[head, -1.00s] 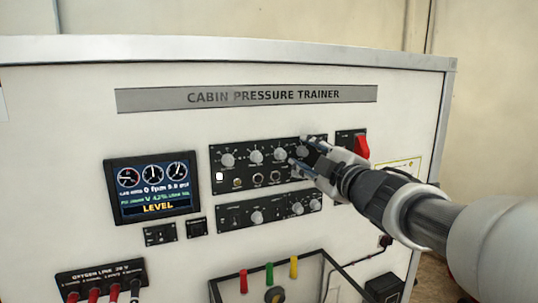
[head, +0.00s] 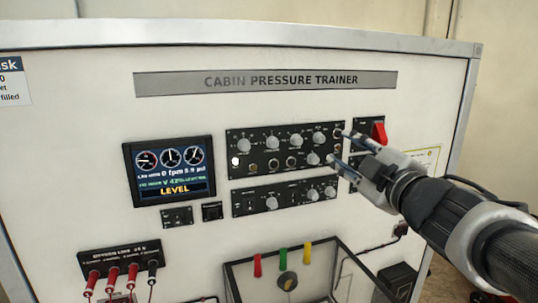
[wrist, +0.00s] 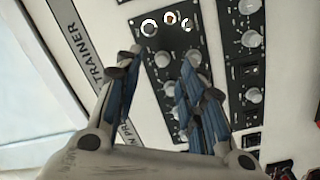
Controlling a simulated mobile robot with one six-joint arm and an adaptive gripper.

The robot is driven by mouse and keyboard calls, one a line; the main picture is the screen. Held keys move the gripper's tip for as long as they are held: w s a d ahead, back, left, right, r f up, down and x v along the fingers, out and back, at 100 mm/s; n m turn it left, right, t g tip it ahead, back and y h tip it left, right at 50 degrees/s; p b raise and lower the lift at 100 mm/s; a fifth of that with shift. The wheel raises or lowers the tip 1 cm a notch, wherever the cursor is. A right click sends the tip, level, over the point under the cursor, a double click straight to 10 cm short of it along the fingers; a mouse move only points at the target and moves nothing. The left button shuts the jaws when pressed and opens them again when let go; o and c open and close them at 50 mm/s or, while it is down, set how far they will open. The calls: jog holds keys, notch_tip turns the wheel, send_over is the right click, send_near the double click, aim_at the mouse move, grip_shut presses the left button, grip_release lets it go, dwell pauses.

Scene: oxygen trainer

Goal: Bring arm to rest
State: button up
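My gripper (head: 340,148) is at the right end of the upper black knob panel (head: 262,168) in the head view. Its two fingers are spread apart with nothing between them. In the wrist view my gripper (wrist: 155,85) also shows open, with blue-padded fingers in front of the white trainer face. I cannot tell whether a fingertip touches the panel. My arm reaches in from the lower right.
A red switch handle (head: 379,132) is just right of my fingers. The display (head: 170,170) reads LEVEL. Below are a lower knob panel (head: 290,199), an open box (head: 238,290) with coloured parts, and red plugs (head: 112,275). Clear wall lies at right.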

jog(key=s+d+f+m+g+h, duration=0.5)
jog(key=s+f+m+h, duration=0.2)
jog(key=s+f+m, duration=0.3)
jog(key=s+a+f+m+g+y+b, duration=0.15)
jog(key=s+a+f+g, duration=0.25)
jog(key=s+f, duration=0.45)
jog(key=s+a+f+m+g+y+b, duration=0.1)
jog(key=s+a+f+m+g+y, duration=0.2)
jog(key=s+f, duration=0.55)
notch_tip(320, 180, down, 14)
jog(key=s+a+g+h+b, duration=0.1)
jog(key=s+b, duration=0.1)
jog(key=b, duration=0.9)
jog(key=shift+r+b, duration=0.2)
jog(key=shift+b, duration=0.1)
